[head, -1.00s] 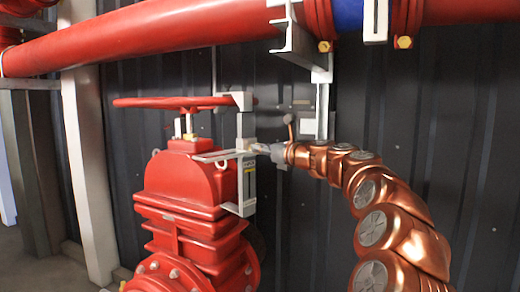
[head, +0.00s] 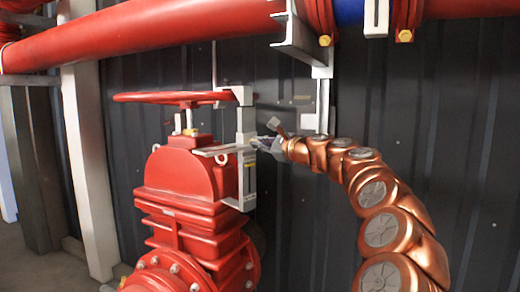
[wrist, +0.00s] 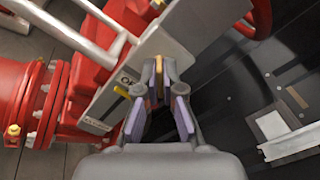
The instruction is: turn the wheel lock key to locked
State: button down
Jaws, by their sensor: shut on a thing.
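The red valve (head: 185,185) has a red handwheel (head: 170,97) on top. A pale metal lock bracket (head: 245,170) stands upright at its right side and reaches up to the wheel rim. My gripper (head: 262,144) meets this bracket from the right. In the wrist view, my gripper (wrist: 159,75) is shut, with a thin brass-coloured strip, seemingly the key (wrist: 159,66), between its fingertips against the bracket plate (wrist: 165,45). A small yellow mark (wrist: 122,91) and partly hidden lettering show on the plate. The keyhole is hidden by the fingers.
A large red pipe (head: 150,38) runs overhead, with a steel support (head: 300,40) hanging above my arm. A dark corrugated wall (head: 460,150) stands behind. A pale post (head: 88,170) is at the left. There is free room right of the bracket.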

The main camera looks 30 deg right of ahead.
jog(key=n+b, duration=0.1)
jog(key=n, duration=0.1)
jog(key=n+b, duration=0.2)
jog(key=shift+a+f+n, duration=0.1)
jog(key=shift+f+n, duration=0.1)
jog(key=shift+n, duration=0.1)
jog(key=shift+n+b, duration=1.7)
jog(key=shift+n, duration=0.6)
jog(key=c, duration=1.3)
grip_release()
jog(key=shift+r, duration=0.1)
jog(key=v, duration=1.2)
